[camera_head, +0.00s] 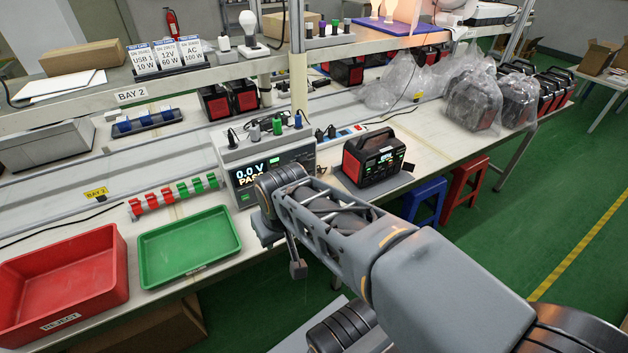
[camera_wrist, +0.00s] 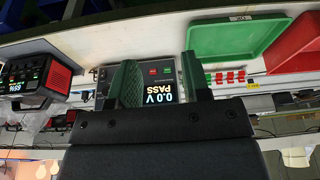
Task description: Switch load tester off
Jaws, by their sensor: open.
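The load tester (camera_head: 262,150) is a light grey box on the bench, its dark screen reading "0.0 V PASS". My arm hides its lower right part in the head view.
A red-and-black power station (camera_head: 373,158) with a lit display stands right of the tester. A green tray (camera_head: 188,247) and a red reject bin (camera_head: 65,280) lie to the left, with red and green clips (camera_head: 175,193) behind. A shelf overhangs the bench.

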